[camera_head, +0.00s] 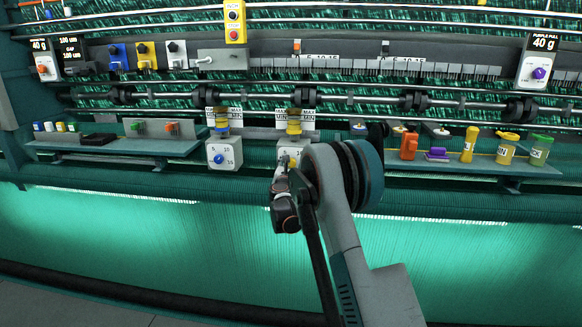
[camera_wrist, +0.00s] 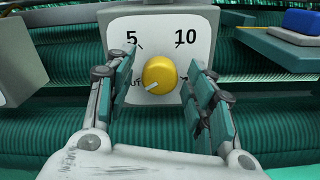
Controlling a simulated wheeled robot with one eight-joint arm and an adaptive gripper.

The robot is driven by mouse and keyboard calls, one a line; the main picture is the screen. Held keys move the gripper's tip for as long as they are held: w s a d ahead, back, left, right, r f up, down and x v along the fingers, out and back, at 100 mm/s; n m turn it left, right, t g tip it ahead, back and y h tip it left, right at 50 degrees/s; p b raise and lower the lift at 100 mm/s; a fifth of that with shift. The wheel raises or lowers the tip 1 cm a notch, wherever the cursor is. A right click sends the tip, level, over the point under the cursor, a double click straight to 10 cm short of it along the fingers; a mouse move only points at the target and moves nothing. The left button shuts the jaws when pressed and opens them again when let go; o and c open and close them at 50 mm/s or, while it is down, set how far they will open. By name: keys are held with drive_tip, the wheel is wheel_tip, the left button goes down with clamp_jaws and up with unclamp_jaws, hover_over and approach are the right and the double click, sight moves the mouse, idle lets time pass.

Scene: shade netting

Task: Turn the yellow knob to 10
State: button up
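The yellow knob (camera_wrist: 160,74) is on a white dial plate (camera_wrist: 160,29) marked 5 at upper left and 10 at upper right. Its white pointer line points to the lower left, near a partly hidden label. My gripper (camera_wrist: 164,92) is open, with one finger on each side of the knob and gaps between them and it. In the head view the dial box (camera_head: 290,147) is mostly hidden behind my arm, and the gripper fingers cannot be made out there.
A similar box with a blue knob (camera_head: 219,158) hangs to the left. A shelf (camera_head: 505,165) at right holds an orange item (camera_head: 409,146) and several yellow and green containers. A shelf (camera_head: 170,146) at left holds small coloured items. The lit green netting (camera_head: 150,240) below is clear.

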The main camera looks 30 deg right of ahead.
drive_tip(key=c, duration=0.8)
drive_tip(key=shift+c, duration=0.2)
